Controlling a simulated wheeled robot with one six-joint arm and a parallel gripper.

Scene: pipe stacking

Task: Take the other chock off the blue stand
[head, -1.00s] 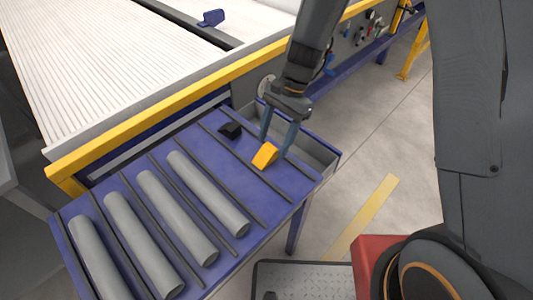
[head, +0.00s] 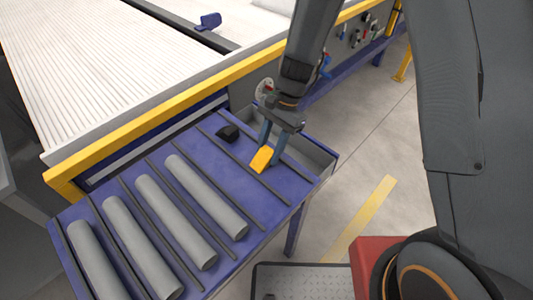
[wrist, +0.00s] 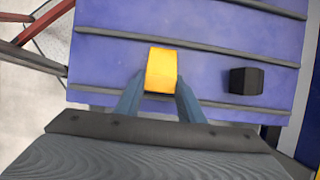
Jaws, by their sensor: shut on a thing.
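The yellow chock (head: 262,158) is between the fingertips of my gripper (head: 268,150), which is shut on it. In the wrist view the yellow chock (wrist: 161,70) sits between the two blue-grey fingers (wrist: 160,100). It is over the right part of the blue stand (head: 276,202); I cannot tell whether it touches the surface. A black chock (head: 228,132) lies on the stand to the left of my gripper, near the back edge. It also shows at the right in the wrist view (wrist: 245,80).
Several grey pipes (head: 205,195) lie between dark ribs on the stand's left part. A grey open bin (head: 318,155) is at the stand's right end. A yellow-edged machine bed (head: 150,122) runs behind the stand.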

